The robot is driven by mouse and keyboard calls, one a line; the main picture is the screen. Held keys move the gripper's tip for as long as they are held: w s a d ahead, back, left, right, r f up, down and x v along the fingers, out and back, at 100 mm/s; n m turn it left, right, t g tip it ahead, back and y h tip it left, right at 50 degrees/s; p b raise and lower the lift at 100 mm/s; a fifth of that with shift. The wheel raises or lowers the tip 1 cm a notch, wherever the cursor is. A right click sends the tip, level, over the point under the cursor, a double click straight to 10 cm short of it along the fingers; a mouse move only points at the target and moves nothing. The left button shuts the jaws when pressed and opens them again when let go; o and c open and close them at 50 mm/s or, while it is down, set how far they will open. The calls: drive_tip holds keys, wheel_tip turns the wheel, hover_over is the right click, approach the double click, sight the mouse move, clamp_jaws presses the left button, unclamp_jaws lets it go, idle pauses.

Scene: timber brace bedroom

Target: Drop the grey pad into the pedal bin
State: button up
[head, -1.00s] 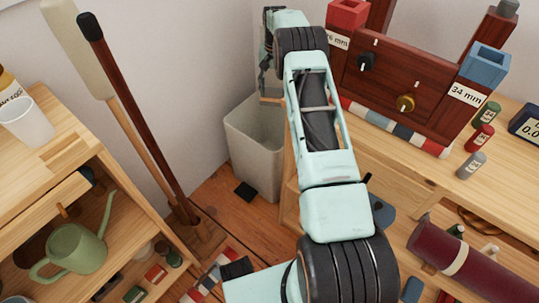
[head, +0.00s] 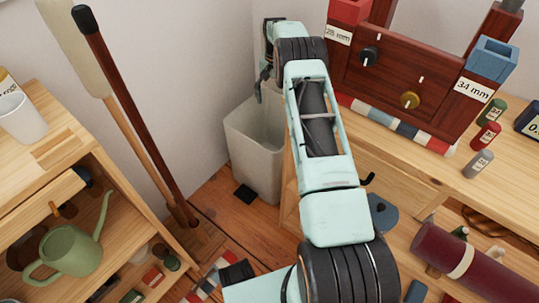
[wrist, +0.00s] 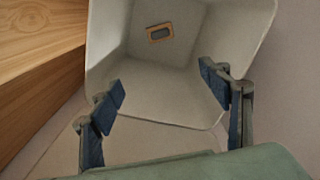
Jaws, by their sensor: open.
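The pedal bin (head: 259,150) is a pale grey, open-topped bin on the floor by the wall, with a black pedal (head: 244,193) at its foot. My gripper (head: 266,78) is above the bin's opening, pointing down. In the wrist view its two blue-tipped fingers (wrist: 164,95) are wide apart with nothing between them. Beyond them, within the bin's walls (wrist: 190,75), shows the small grey pad (wrist: 160,33) with a tan edge. It is apart from the fingers; I cannot tell if it rests on the bottom. The pad is hidden in the head view.
A wooden bench (head: 385,150) with a dark red wooden rack (head: 415,80) stands right of the bin. A wooden shelf unit (head: 50,165) with a green watering can (head: 70,250) is at the left. Long-handled tools (head: 130,110) lean between the shelf and bin.

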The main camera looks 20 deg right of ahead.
wheel_tip(320, 180, up, 12)
idle(0.6)
drive_tip(key=shift+a, duration=0.1)
